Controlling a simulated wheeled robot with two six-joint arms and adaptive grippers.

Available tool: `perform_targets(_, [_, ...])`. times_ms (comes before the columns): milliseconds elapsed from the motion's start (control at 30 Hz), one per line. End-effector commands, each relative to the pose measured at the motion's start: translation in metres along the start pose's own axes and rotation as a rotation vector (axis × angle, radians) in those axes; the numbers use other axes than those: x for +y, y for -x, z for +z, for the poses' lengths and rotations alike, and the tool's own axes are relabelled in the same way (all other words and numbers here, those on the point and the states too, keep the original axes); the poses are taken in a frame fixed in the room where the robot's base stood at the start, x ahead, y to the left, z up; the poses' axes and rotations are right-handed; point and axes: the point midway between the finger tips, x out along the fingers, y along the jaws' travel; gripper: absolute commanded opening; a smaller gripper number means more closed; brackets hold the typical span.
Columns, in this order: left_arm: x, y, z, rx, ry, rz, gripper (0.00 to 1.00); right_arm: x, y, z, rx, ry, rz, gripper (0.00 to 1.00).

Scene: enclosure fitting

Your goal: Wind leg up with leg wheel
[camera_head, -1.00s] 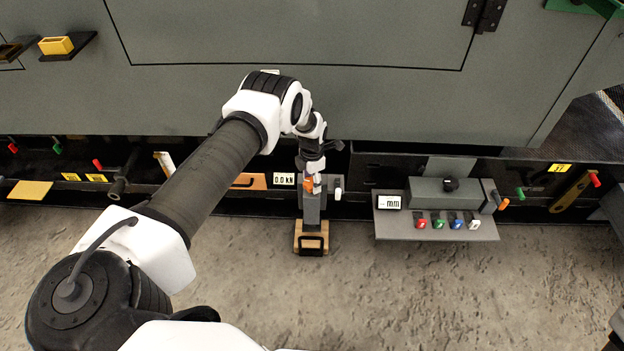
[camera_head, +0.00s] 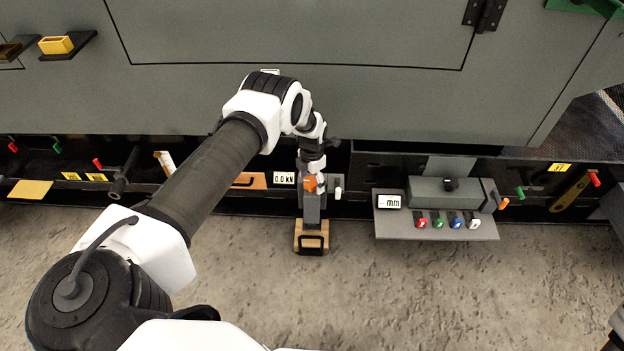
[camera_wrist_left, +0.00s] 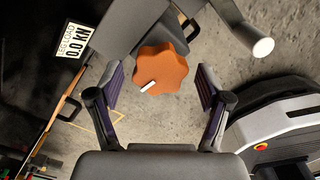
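The leg wheel is an orange lobed knob (camera_wrist_left: 160,70) with a white mark; it also shows small in the head view (camera_head: 311,184). It sits at the top of the grey leg (camera_head: 312,208), which stands over a wooden block (camera_head: 311,240) on the floor. My left gripper (camera_wrist_left: 160,84) is open, its two fingers apart on either side of the wheel in the wrist view, with gaps between. In the head view the left gripper (camera_head: 311,166) is just above the wheel and partly hidden by its own wrist.
A load display (camera_wrist_left: 75,47) reads 0.0 kN beside the leg. A white-tipped lever (camera_wrist_left: 262,47) sticks out near the wheel. A grey shelf (camera_head: 440,230) with coloured switches is to the right. The large grey enclosure (camera_head: 400,100) overhangs behind. The floor in front is clear.

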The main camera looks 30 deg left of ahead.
Motion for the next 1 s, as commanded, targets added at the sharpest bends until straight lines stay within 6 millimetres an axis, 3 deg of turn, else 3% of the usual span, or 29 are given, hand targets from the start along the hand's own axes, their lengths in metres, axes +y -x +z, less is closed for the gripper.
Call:
perform_targets(367, [0.001,0.01,0.002,-0.003,0.0,0.001,0.82,0.0,0.0,0.0,0.0,0.0,0.0,0.0])
perform_targets(800, [0.001,0.107,0.001,-0.003,0.0,0.0,0.82,0.0,0.0,0.0,0.0,0.0,0.0,0.0])
perform_targets(1000, [0.0,0.12,0.0,0.0,0.0,0.0,0.82,0.0,0.0,0.0,0.0,0.0,0.0,0.0])
